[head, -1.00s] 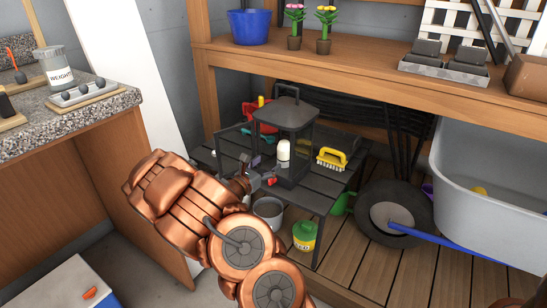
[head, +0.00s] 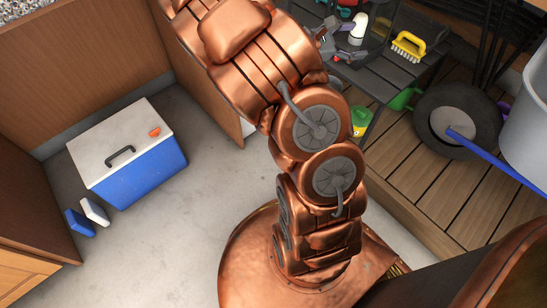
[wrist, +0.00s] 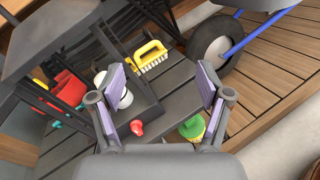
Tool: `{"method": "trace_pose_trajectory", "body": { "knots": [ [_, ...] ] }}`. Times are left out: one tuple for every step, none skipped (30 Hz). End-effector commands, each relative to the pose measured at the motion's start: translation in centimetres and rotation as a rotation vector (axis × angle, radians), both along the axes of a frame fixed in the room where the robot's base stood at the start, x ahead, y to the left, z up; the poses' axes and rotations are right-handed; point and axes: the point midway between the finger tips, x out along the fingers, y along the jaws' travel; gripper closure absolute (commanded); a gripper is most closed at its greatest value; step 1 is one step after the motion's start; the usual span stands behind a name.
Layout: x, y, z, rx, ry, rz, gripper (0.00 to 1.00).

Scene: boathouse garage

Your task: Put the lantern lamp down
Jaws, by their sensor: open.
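The lantern lamp is a dark frame with a sloped roof (wrist: 55,35) and a white candle (head: 358,28) inside. It stands upright on the dark slatted table (head: 400,72). The top of the head view cuts off its upper part. In the wrist view it fills the left side, and my left finger partly hides the candle. My gripper (wrist: 160,80) is open, with its purple-padded fingers wide apart and nothing held between them. In the head view my gripper (head: 337,46) is close beside the lantern's lower part; whether it touches is unclear.
A yellow brush (head: 409,46) lies right of the lantern. A small red object (wrist: 136,128) is near my fingers. A wheel (head: 440,125) with a blue handle is at right. A blue cooler (head: 135,165) stands on the floor.

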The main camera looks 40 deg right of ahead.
Motion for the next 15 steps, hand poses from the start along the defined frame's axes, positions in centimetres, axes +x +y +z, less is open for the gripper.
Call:
{"method": "trace_pose_trajectory", "body": {
  "knots": [
    [-1.4, 1.2, 0.6, 0.015, -0.063, -0.045, 0.23],
    [-2.2, 1.9, 0.8, 0.026, -0.097, -0.073, 0.23],
    [-3.3, 2.8, 1.0, 0.042, -0.143, -0.109, 0.23],
    [-4.0, 3.6, 1.0, 0.057, -0.177, -0.136, 0.23],
    [-4.8, 4.4, 0.9, 0.072, -0.209, -0.163, 0.23],
    [-5.7, 5.5, 0.9, 0.093, -0.253, -0.198, 0.23],
    [-6.4, 6.3, 0.8, 0.110, -0.286, -0.224, 0.23],
    [-7.1, 7.2, 0.6, 0.129, -0.314, -0.251, 0.23],
    [-7.9, 8.5, 0.4, 0.155, -0.354, -0.286, 0.23],
    [-8.5, 9.4, 0.2, 0.175, -0.385, -0.310, 0.23],
    [-9.1, 10.4, 0.0, 0.197, -0.411, -0.336, 0.23],
    [-9.8, 11.8, -0.4, 0.228, -0.446, -0.369, 0.23],
    [-10.3, 12.8, -0.7, 0.251, -0.473, -0.393, 0.23],
    [-10.8, 13.9, -0.9, 0.276, -0.499, -0.417, 0.23],
    [-11.3, 15.4, -1.3, 0.312, -0.530, -0.449, 0.23]
  ]
}}
